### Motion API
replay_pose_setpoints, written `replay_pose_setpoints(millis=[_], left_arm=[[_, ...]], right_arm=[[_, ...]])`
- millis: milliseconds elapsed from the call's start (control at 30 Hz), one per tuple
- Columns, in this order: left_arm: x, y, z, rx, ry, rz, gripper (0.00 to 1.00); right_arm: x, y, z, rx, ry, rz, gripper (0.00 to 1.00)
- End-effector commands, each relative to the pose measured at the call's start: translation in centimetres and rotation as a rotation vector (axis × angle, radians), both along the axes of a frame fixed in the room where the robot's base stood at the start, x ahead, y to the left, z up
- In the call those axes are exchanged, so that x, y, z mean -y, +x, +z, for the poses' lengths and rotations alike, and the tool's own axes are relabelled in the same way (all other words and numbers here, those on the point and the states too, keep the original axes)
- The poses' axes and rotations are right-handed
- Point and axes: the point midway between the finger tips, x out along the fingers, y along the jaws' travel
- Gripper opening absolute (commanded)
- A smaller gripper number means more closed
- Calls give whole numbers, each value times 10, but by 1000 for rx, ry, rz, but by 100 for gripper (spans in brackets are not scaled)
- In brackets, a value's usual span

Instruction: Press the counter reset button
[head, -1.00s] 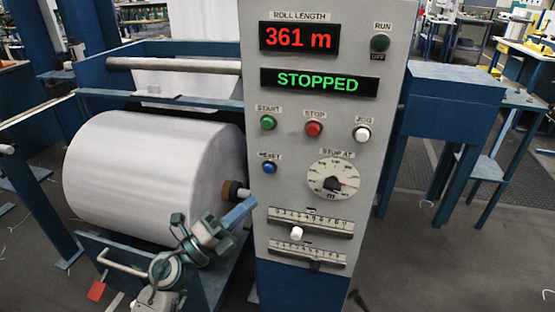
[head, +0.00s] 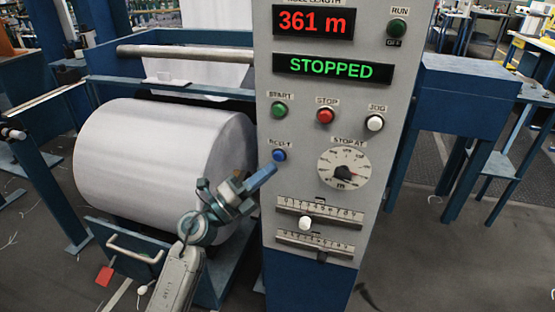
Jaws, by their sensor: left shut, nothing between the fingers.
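The blue reset button (head: 279,155) sits on the left side of the grey control panel (head: 300,180), under a small RESET label. The red counter display (head: 313,22) reads 361 m. My left gripper (head: 272,170) comes in from the lower left, with its blue fingers shut and empty. Its fingertips are just below and left of the reset button in the picture. I cannot tell whether they touch it. My right gripper is not in view.
The green start button (head: 279,110), red stop button (head: 325,116) and white jog button (head: 375,123) are above. The stop-at dial (head: 344,169) is to the right, with two sliders below. A white fabric roll (head: 160,155) stands left. The status display (head: 333,68) reads STOPPED.

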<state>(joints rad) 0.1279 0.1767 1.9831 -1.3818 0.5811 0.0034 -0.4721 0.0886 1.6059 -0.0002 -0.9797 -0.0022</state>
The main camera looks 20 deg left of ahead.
Motion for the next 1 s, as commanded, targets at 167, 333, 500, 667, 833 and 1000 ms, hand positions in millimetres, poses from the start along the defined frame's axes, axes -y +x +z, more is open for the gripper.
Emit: replay_pose_setpoints(millis=[167,333,500,667,833,1000], left_arm=[[0,12,1,0,-1,1,0],[1,14,1,1,0,0,0],[1,14,1,1,0,0,0],[1,14,1,1,-1,0,0],[0,14,1,1,-1,0,0],[0,13,1,1,-1,0,0]], right_arm=[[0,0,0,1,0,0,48],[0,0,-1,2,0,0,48],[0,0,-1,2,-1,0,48],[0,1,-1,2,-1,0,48],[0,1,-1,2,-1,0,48],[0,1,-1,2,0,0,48]])
